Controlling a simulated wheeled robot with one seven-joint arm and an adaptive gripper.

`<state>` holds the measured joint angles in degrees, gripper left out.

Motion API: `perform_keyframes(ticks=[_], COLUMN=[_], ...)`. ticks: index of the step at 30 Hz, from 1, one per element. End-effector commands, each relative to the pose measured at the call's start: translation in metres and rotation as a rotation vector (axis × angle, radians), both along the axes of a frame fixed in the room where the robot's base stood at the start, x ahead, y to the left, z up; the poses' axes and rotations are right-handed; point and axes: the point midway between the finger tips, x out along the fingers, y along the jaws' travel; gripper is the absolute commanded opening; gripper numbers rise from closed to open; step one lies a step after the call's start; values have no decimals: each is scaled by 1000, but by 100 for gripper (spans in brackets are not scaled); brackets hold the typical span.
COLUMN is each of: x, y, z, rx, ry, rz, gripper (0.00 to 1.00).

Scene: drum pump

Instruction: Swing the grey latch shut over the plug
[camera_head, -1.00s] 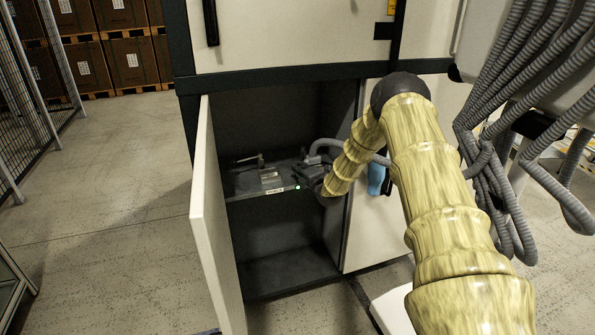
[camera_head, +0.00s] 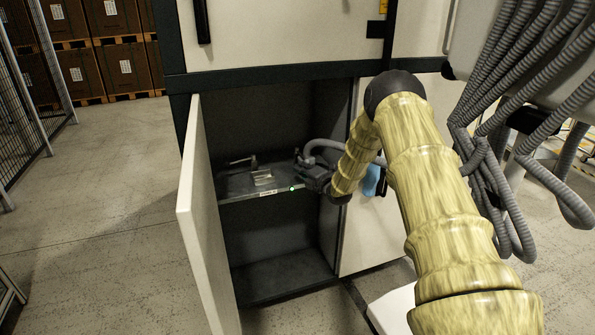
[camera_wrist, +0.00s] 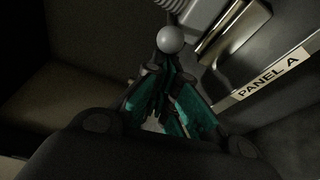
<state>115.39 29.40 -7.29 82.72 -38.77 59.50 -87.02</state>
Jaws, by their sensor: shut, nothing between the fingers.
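In the wrist view, a grey ball knob (camera_wrist: 171,40), which looks like the end of the latch, is just beyond my fingertips; I cannot tell whether they touch. A ribbed grey part (camera_wrist: 190,13), probably the plug, is behind it, with a shiny metal piece (camera_wrist: 232,32) to its right. My gripper (camera_wrist: 160,72) is shut and empty, with teal finger pads. In the head view, my gripper (camera_head: 303,176) is at the right of the cabinet shelf, beside a small metal fixture (camera_head: 263,179). A thin lever (camera_head: 240,161) shows behind it. The latch's exact angle is unclear.
The shelf edge (camera_wrist: 225,103) carries a "PANEL A" label (camera_wrist: 270,77). The open cabinet door (camera_head: 207,220) stands to the left, and the cabinet's right wall is close to my arm. The lower compartment (camera_head: 275,277) looks empty.

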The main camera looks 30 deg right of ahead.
Motion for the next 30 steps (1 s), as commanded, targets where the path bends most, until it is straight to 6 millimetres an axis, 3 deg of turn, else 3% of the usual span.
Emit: perform_keyframes(ticks=[9,21,30], x=[5,-67,-90], y=[41,28,24], z=[-10,-4,-2], rx=[0,0,1], ry=[1,1,1], rz=[8,8,9], gripper=[0,0,0])
